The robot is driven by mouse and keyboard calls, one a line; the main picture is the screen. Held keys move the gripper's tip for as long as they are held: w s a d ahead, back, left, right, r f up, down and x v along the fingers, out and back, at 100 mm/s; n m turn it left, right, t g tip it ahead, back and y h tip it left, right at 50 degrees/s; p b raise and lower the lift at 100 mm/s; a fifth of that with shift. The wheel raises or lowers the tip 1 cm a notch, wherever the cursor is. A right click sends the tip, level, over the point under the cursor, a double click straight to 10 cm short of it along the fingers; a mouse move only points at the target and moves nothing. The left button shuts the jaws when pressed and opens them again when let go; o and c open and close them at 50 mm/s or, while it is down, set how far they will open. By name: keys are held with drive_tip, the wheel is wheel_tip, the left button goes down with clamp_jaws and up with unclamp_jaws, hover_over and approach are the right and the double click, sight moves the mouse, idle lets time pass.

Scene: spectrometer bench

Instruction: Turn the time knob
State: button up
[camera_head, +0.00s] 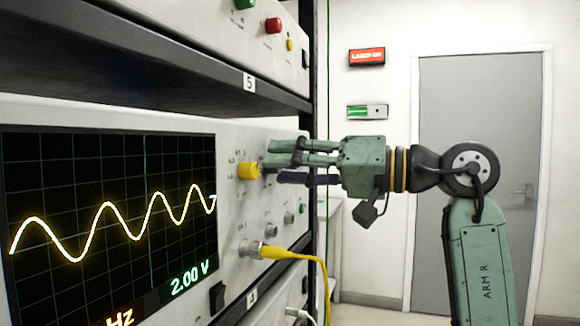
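A yellow knob (249,169) sits on the light front panel of the oscilloscope (228,215), right of its screen. Small scale marks show around it, but no readable label tells whether it is the time knob. My gripper (273,168) comes in from the right, level with the yellow knob. Its green fingers are above and its dark finger below, with a gap between them, so it looks open. The fingertips are close to the knob's outer end. I cannot tell whether they touch it or overlap it.
Smaller grey knobs (271,230) sit lower on the panel. A yellow cable (300,256) plugs in below and hangs out to the right. A shelf (150,70) and another instrument (200,25) are above. A dark rack post (320,235) stands beside the panel.

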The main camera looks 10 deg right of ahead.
drive_tip(key=v, duration=1.2)
idle(0.3)
